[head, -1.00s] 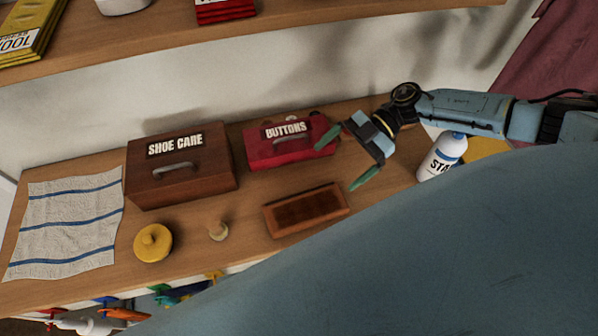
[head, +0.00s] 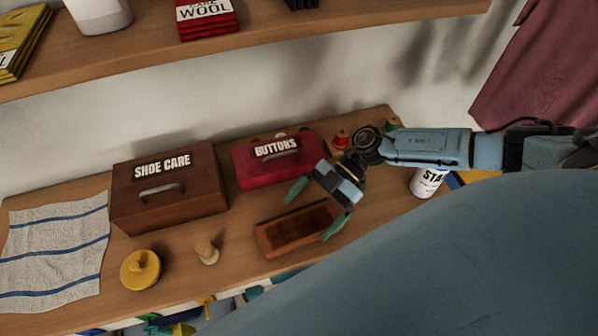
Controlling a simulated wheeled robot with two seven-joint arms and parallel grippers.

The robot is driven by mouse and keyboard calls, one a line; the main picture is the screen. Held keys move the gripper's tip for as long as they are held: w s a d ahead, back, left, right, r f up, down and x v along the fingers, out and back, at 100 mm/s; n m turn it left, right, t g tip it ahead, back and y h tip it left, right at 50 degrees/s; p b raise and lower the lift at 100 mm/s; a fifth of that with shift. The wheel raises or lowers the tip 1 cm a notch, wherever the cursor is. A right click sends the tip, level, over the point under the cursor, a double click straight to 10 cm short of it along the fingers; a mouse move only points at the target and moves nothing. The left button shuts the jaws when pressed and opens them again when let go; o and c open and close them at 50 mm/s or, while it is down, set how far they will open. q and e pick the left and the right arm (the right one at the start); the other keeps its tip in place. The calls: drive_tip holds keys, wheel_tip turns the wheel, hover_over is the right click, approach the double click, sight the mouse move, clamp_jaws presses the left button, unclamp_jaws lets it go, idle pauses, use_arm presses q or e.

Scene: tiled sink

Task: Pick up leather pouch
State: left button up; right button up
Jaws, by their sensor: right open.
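I cannot make out a leather pouch in the head view. My right gripper (head: 316,208) is open and empty, its green-tipped fingers spread. My left gripper is not in view.
A brown SHOE CARE box (head: 190,205) stands left of the red box. A striped cloth (head: 55,250), a yellow lidded pot (head: 140,270) and a small wooden knob (head: 206,252) lie in front. A shelf (head: 300,48) runs above.

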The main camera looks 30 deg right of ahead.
sight(299, 228)
drive_tip(key=x, duration=0.2)
drive_tip(key=shift+a+f, duration=0.15)
drive_tip(key=shift+a, duration=0.15)
drive_tip(key=shift+c, duration=0.4)
drive_tip(key=c, duration=0.9)
